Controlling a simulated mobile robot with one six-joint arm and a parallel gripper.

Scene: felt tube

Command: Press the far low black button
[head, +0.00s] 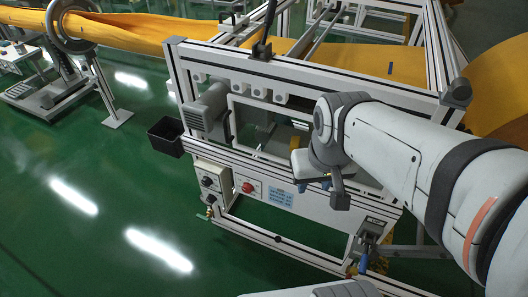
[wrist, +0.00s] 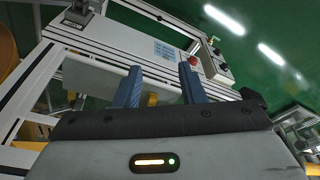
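A light grey control box (head: 213,177) is on the front of the machine frame, low and left of centre in the head view. It carries two dark round buttons or knobs, an upper one (head: 207,181) and a lower black one (head: 210,199). A red button (head: 248,187) sits on the panel to their right. The box (wrist: 217,67) and the red button (wrist: 194,61) also show beyond my fingers in the wrist view. My gripper (wrist: 160,85) has its two blue fingers apart with nothing between them. In the head view my gripper (head: 314,187) is right of the buttons, apart from them.
A blue-lettered label (head: 280,197) is on the panel beside the red button. A grey motor (head: 208,112) and a black bin (head: 166,137) stick out above and left of the box. Orange felt (head: 150,35) runs behind the frame. The green floor (head: 90,190) at left is clear.

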